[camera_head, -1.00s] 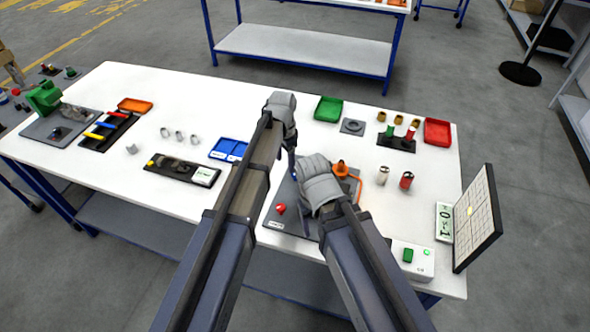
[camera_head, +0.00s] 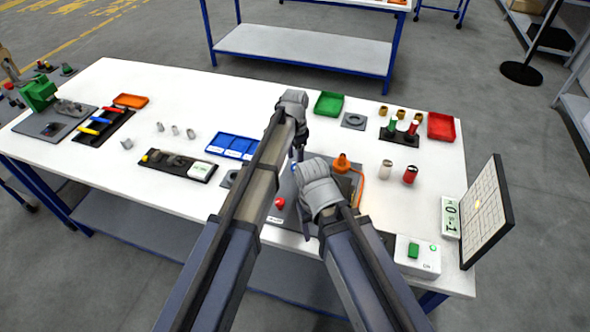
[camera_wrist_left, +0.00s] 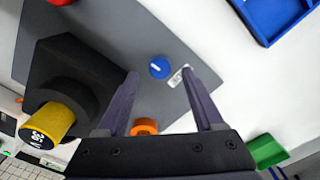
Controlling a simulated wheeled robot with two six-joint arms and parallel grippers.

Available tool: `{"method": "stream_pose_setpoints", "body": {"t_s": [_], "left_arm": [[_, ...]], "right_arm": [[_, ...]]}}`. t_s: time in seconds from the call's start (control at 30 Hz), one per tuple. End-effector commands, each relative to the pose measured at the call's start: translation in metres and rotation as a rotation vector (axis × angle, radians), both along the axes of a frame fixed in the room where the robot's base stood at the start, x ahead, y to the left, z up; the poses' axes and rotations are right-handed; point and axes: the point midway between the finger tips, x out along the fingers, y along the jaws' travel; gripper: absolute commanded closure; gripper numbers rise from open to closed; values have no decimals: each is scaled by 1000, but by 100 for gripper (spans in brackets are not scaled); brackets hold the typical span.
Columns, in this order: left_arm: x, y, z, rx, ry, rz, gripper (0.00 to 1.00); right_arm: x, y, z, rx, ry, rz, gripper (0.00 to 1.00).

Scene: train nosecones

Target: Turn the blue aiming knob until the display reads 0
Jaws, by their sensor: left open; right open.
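The blue knob (camera_wrist_left: 159,67) sits on a grey plate (camera_wrist_left: 95,40) and has a white pointer line. In the left wrist view it appears between the two fingertips of my left gripper (camera_wrist_left: 160,74), which is open; I cannot tell whether the fingers are level with it or above it. In the head view my left gripper (camera_head: 297,157) points down over the plate. My right gripper (camera_head: 306,230) is lower, near the plate's front, its fingers mostly hidden by its hand.
A yellow cylinder (camera_wrist_left: 46,131) with white characters juts from a black block. A blue tray (camera_head: 232,146) lies left, a white box (camera_head: 416,254) right.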

Motion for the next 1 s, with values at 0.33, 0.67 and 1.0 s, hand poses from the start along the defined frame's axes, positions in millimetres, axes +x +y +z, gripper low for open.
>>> {"method": "stream_pose_setpoints", "body": {"t_s": [0.33, 0.67, 1.0], "left_arm": [[0, 0, -27, 0, 0, 1, 31], [0, 0, -26, 0, 0, 1, 45], [0, 0, -26, 0, 0, 1, 83]], "right_arm": [[0, 0, -27, 0, 0, 0, 38], [0, 0, -26, 0, 0, 0, 38], [0, 0, -26, 0, 0, 0, 38]]}}
